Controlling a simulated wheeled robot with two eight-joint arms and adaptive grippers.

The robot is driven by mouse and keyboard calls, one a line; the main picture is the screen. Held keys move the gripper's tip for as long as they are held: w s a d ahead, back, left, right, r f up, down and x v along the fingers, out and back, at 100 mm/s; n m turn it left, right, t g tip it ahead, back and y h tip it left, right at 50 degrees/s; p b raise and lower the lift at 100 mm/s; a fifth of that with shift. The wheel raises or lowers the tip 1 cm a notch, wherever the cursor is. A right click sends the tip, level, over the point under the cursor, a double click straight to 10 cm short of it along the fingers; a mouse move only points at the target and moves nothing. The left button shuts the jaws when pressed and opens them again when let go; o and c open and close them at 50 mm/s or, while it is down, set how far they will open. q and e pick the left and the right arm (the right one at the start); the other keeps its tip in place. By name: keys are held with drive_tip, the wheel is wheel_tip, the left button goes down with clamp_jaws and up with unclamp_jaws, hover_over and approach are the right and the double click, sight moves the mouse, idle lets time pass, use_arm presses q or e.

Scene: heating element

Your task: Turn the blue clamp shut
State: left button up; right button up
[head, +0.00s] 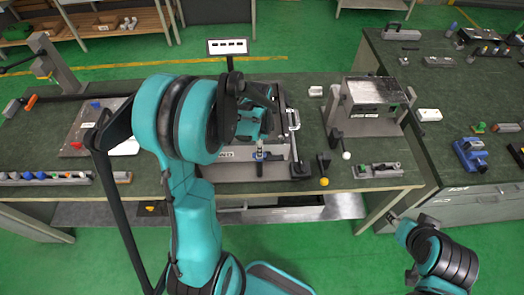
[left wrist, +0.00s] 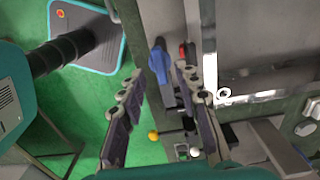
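The blue clamp (head: 260,149) shows in the head view at the front edge of the fixture, in the middle of the bench. In the left wrist view the blue clamp (left wrist: 159,64) lies ahead, between the lines of my two fingers, with a red part (left wrist: 183,52) beside it. My left gripper (left wrist: 158,80) is open and empty, its fingers spread either side of the blue handle; contact cannot be told. In the head view my left arm hides most of that gripper. My right gripper (head: 394,217) is low at the right, in front of the bench; its fingers are too small to read.
The fixture's metal plate and bright handle (head: 293,120) stand close by. A yellow ball (head: 324,182) and a white ball (head: 346,155) sit on levers to the right. A grey box (head: 375,95) stands farther right. The aisle in front is open.

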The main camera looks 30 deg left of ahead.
sight(268, 156)
use_arm(q)
drive_tip(key=shift+f, duration=1.4)
clamp_jaws()
